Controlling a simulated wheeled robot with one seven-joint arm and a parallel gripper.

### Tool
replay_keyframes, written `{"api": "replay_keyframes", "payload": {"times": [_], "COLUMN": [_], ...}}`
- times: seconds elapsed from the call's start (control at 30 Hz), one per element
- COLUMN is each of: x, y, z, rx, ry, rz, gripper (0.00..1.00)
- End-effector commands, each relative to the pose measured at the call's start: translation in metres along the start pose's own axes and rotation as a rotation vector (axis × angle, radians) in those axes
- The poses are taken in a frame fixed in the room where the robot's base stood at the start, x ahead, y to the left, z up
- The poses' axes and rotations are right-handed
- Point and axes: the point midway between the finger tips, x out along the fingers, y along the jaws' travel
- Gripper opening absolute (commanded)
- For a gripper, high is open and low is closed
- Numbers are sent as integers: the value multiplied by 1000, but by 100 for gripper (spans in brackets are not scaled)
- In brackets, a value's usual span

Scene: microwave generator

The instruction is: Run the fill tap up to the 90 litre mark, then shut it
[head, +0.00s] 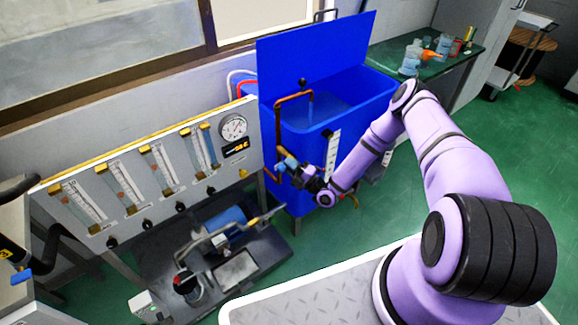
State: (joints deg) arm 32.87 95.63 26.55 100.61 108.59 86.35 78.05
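The blue tank (357,112) stands at the centre with its lid raised, and pale water shows inside. A copper fill pipe (279,118) rises along its left side and bends over the rim. A thin pale streak under the spout looks like running water. A white level scale (332,152) is on the tank's front; its marks are too small to read. My gripper (290,166) is at the lower part of the copper pipe, by the tap, at the tank's front left. The tap's handle is mostly hidden, and I cannot tell whether the fingers are closed on it.
A panel with several flow tubes and a round gauge (233,127) stands left of the tank. A pump assembly (228,244) sits on the floor before it. A green bench (432,62) with bottles is behind right. Green floor lies clear at right.

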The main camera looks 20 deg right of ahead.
Motion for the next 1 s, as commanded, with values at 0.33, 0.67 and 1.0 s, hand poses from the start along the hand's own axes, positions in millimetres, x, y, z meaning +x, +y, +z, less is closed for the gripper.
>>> {"api": "replay_keyframes", "payload": {"times": [0.33,0.67,1.0], "x": [0,-42,-96], "y": [-1,-1,-2], "z": [-3,-2,-4], "rx": [4,5,6], "ry": [5,1,6], "rz": [0,-1,-1], "gripper": [35,35,35]}}
